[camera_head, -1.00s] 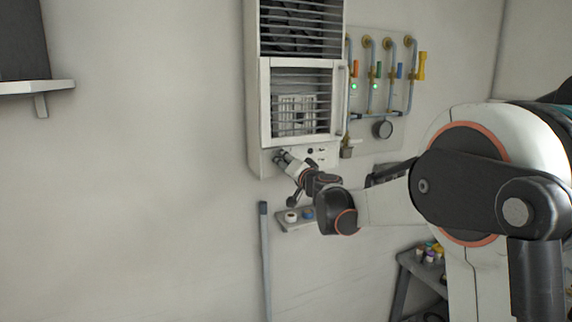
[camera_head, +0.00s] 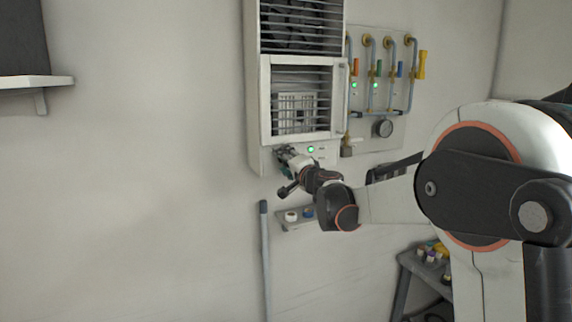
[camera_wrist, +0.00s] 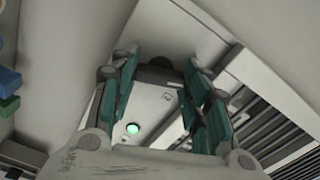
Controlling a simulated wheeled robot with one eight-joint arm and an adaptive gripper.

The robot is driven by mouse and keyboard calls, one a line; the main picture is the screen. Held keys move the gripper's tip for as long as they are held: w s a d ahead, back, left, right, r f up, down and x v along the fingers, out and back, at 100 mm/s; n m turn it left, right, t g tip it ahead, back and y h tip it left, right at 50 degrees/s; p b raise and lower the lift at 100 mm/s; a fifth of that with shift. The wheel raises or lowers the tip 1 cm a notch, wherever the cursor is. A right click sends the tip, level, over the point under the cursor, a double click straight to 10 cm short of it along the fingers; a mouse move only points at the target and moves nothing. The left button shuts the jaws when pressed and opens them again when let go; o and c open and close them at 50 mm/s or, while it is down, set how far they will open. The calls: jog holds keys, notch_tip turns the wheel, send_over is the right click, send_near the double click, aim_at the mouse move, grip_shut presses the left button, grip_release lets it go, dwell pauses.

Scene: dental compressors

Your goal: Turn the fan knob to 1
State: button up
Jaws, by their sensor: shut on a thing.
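The white fan unit (camera_head: 264,110) hangs on the wall, with a control panel (camera_head: 325,153) along its lower front.
A pipe board (camera_head: 392,118) with coloured valves, green lights and a gauge (camera_head: 382,128) is right of the unit. Below is a small shelf (camera_head: 294,224) with round items. A grey pole (camera_head: 265,260) stands against the wall. The wall at left is mostly bare.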

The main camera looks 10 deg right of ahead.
jog(key=shift+m+b, duration=0.3)
jog(key=shift+m, duration=1.5)
jog(key=o, duration=0.8)
jog(key=shift+s, duration=0.1)
jog(key=s, duration=0.4)
jog(key=s+d, duration=0.1)
jog(key=s, duration=0.2)
jog(key=s+d, duration=0.1)
jog(key=s, duration=0.3)
jog(key=shift+s+d, duration=0.2)
jog(key=shift+s, duration=0.1)
